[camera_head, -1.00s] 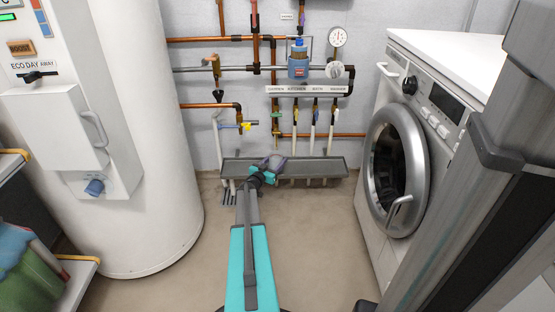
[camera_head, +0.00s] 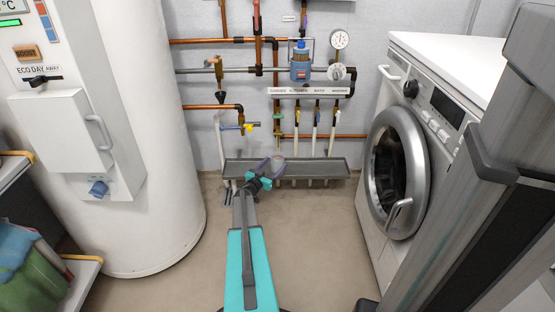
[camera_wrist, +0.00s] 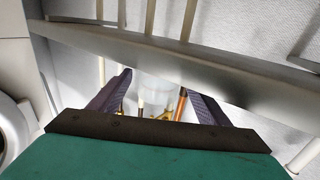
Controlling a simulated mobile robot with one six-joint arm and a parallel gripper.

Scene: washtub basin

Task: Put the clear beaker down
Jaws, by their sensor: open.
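The clear beaker (camera_head: 278,163) is a small, pale see-through shape at the grey trough (camera_head: 325,168) below the pipes. It is hard to make out, and I cannot tell whether its base rests on the trough. My gripper (camera_head: 267,168) is beside it at the end of my outstretched arm, with its purple fingers apart. In the wrist view the beaker (camera_wrist: 157,88) shows faintly between and beyond the spread fingers of my gripper (camera_wrist: 157,98). The trough's edge (camera_wrist: 200,64) runs across that view.
Copper pipes, a gauge (camera_head: 339,39) and a blue filter housing (camera_head: 300,66) are on the wall above the trough. Hanging pipes (camera_head: 315,130) end just above it. A washing machine (camera_head: 400,165) stands right, a white tank (camera_head: 150,150) left. The floor between is clear.

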